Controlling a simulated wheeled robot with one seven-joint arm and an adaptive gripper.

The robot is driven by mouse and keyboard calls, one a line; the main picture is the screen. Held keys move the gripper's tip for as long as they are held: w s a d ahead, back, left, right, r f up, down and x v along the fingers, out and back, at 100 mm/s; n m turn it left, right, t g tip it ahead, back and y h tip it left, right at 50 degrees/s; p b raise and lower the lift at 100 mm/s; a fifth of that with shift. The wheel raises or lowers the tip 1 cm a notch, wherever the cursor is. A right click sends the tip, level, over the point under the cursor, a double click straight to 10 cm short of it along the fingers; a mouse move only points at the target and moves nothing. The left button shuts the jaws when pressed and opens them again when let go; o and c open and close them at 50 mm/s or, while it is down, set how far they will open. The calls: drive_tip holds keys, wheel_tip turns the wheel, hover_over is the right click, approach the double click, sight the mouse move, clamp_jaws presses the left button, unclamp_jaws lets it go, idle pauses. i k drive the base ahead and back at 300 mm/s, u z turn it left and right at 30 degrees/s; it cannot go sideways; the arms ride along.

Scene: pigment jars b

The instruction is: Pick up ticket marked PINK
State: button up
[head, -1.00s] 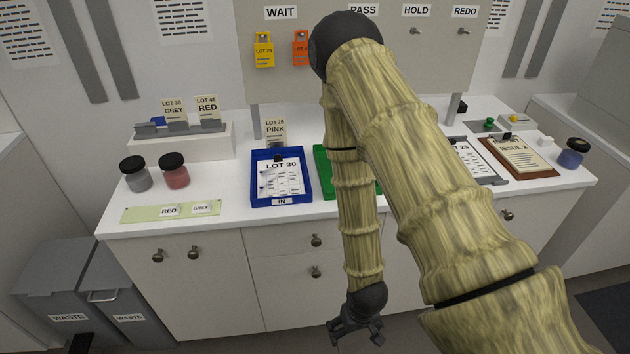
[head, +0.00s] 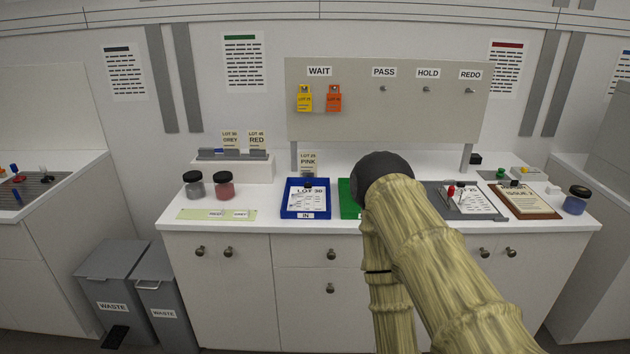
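The ticket marked PINK (head: 308,164) is a small beige card with "LOT 25" above the word. It stands upright at the back of the counter, just behind the blue IN tray (head: 290,212). The tray and what lies in it may hide its lower edge. My gripper is out of the picture; only my arm shows, right of the ticket, with its far part running down past the bottom edge.
A green tray (head: 347,204) is partly behind my arm. A hook board (head: 340,120) rises behind.

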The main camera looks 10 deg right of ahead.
sight(308, 160)
drive_tip(key=z, duration=0.3)
drive_tip(key=k, duration=0.2)
drive_tip(key=u, duration=1.2)
drive_tip(key=i, duration=1.25)
drive_tip(key=z, duration=0.65)
